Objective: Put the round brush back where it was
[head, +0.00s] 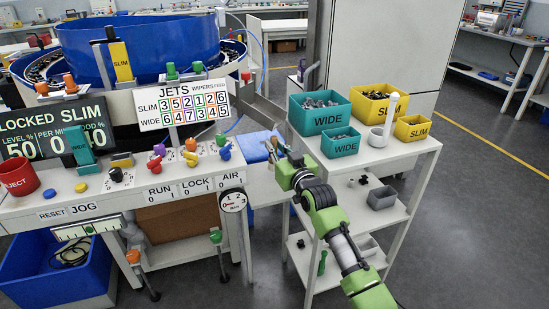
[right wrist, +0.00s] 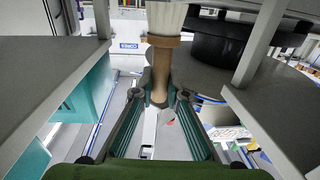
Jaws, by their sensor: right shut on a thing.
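My right gripper (head: 277,152) is beside the left edge of the white cart, over the gap between the cart and the machine bench. In the right wrist view my right gripper (right wrist: 159,98) is shut on the wooden handle of the round brush (right wrist: 161,68). The brush's pale bristles point to the top of that view and run out of frame. In the head view the brush is too small and covered to make out clearly. No empty holder for it can be told for certain. My left gripper is not in view.
The bench with levers, jet sign (head: 183,105) and red cup (head: 20,181) is left. A blue bowl feeder (head: 150,45) stands behind.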

